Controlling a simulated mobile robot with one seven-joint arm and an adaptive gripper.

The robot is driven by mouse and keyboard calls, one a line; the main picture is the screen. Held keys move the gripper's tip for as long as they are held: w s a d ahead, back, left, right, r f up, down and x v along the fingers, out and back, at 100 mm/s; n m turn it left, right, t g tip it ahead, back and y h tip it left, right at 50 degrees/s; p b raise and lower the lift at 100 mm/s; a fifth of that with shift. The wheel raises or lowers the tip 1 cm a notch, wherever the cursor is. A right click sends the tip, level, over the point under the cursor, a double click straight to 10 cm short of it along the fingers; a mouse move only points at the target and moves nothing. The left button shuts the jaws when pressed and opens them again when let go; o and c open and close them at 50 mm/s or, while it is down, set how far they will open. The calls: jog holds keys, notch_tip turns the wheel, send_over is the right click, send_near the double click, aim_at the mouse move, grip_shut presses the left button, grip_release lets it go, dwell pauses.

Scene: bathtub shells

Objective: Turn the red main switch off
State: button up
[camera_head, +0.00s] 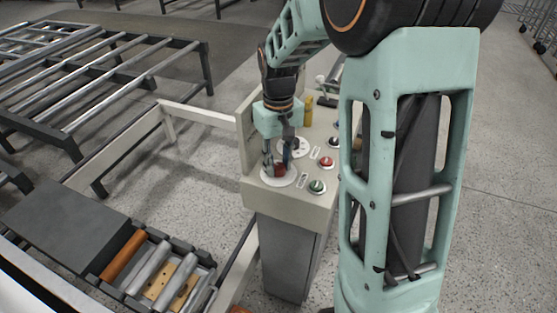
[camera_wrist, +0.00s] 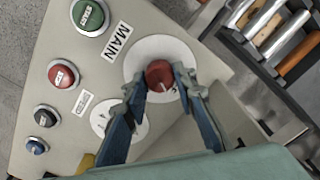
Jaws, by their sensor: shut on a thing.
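The red main switch (camera_wrist: 159,76) is a round red knob with a pale pointer line, on a white disc (camera_wrist: 178,52) beside the label MAIN (camera_wrist: 117,42) in the wrist view. In the head view the red knob (camera_head: 279,170) sits at the near left of the control panel, partly hidden by the fingers. My gripper (camera_wrist: 160,82) has its two blue-padded fingers on either side of the knob, shut on it. In the head view my gripper (camera_head: 277,166) reaches down onto the panel from above. The exact pointer setting is hard to read.
The panel (camera_head: 308,201) also carries a green button (camera_head: 317,187), a red button (camera_head: 326,162) and a second white disc (camera_wrist: 103,113). Black (camera_wrist: 46,116) and blue (camera_wrist: 36,146) buttons show in the wrist view. Roller conveyors (camera_head: 150,270) lie left of the console.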

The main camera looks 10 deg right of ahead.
aim_at(279, 166)
jog(key=n+p, duration=0.1)
jog(key=n, duration=0.4)
dwell(0.6)
jog(key=o, duration=1.2)
jog(key=shift+c, duration=0.2)
jog(key=shift+r, duration=0.1)
notch_tip(279, 166, up, 12)
